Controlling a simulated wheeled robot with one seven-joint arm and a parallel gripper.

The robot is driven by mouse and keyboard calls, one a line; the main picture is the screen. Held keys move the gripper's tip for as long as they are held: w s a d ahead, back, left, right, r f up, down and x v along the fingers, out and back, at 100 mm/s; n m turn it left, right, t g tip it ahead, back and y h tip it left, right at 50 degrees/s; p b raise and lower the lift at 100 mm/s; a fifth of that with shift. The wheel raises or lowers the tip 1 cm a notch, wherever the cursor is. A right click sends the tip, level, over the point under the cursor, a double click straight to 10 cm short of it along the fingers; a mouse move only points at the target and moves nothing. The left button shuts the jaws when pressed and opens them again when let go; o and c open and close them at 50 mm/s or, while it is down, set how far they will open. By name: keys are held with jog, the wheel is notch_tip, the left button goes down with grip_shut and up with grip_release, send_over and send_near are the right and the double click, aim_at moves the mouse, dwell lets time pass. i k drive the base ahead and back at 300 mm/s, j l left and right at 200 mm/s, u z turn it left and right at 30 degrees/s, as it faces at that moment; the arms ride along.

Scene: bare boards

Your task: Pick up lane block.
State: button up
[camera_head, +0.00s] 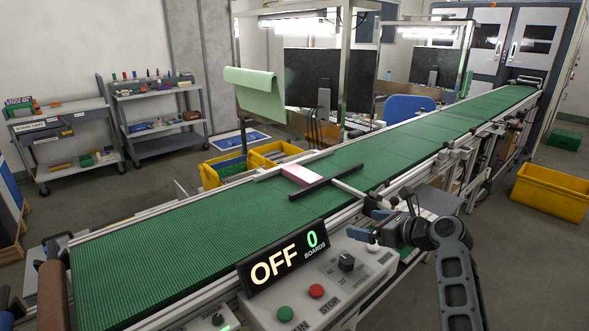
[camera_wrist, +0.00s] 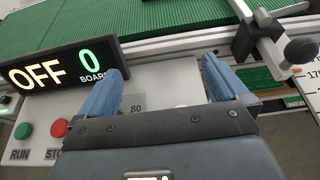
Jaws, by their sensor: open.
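No block carries a readable "lane block" label, so I cannot tell which thing it is. A pink block (camera_head: 298,174) lies on the green conveyor belt (camera_head: 180,220), beside a dark bar (camera_head: 323,184) that reaches partway across the belt. Small coloured blocks (camera_head: 95,158) sit on the lower shelf of the far-left cart. My gripper (camera_head: 362,228) is near the belt's front edge, right of the control panel. In the wrist view my gripper (camera_wrist: 163,72) has its two blue fingers apart, with nothing between them, over the panel.
The OFF display (camera_head: 284,258) stands on the panel with green and red buttons. A clamp with a black knob (camera_wrist: 268,38) is on the belt's rail. Yellow bins (camera_head: 275,154) stand behind the belt; another yellow bin (camera_head: 551,192) is on the right floor. Two carts (camera_head: 65,140) stand far left.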

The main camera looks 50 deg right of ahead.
aim_at(304, 178)
jog(key=i+l, duration=0.7)
jog(key=i, duration=0.05)
